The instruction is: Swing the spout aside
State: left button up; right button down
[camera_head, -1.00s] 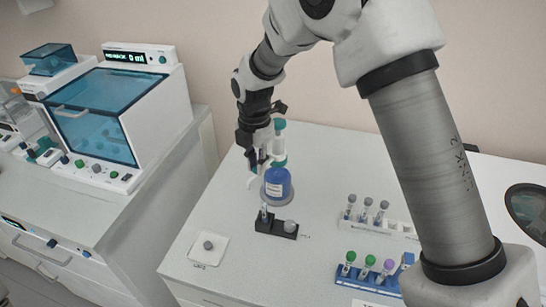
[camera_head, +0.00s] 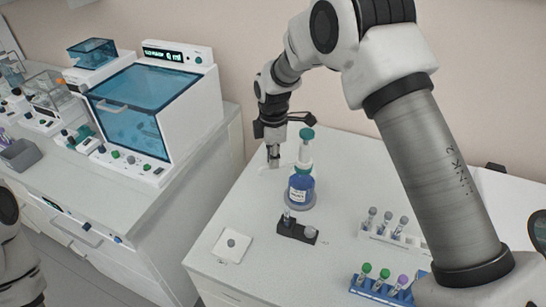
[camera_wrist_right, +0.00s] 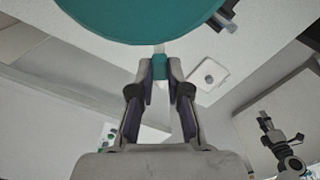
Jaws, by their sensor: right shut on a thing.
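The dispenser bottle (camera_head: 301,190) has a blue body, a white neck and a teal cap (camera_head: 307,134). It stands upright on the white bench. The cap fills the top of the right wrist view as a large teal disc (camera_wrist_right: 140,18). My right gripper (camera_head: 273,160) is left of and behind the bottle in the head view. In the right wrist view it (camera_wrist_right: 160,72) is shut on the small teal end of the spout (camera_wrist_right: 160,66). The spout's pale length runs toward the cap. Only part of my left arm shows at the head view's left edge; its fingers cannot be made out there.
A black tube holder (camera_head: 297,231) stands just in front of the bottle. A white pad with a grey knob (camera_head: 231,246) lies at the front left. A white rack (camera_head: 394,238) and a blue rack (camera_head: 379,290) hold tubes at the right. Machines (camera_head: 150,105) stand on the left counter.

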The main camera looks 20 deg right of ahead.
jog(key=shift+f, duration=0.1)
jog(key=c, duration=1.3)
grip_release()
jog(key=shift+o, duration=0.9)
jog(key=shift+d+f, duration=0.1)
jog(key=shift+d, duration=0.15)
jog(key=shift+a+r, duration=0.1)
jog(key=shift+r, duration=0.4)
notch_tip(320, 180, up, 11)
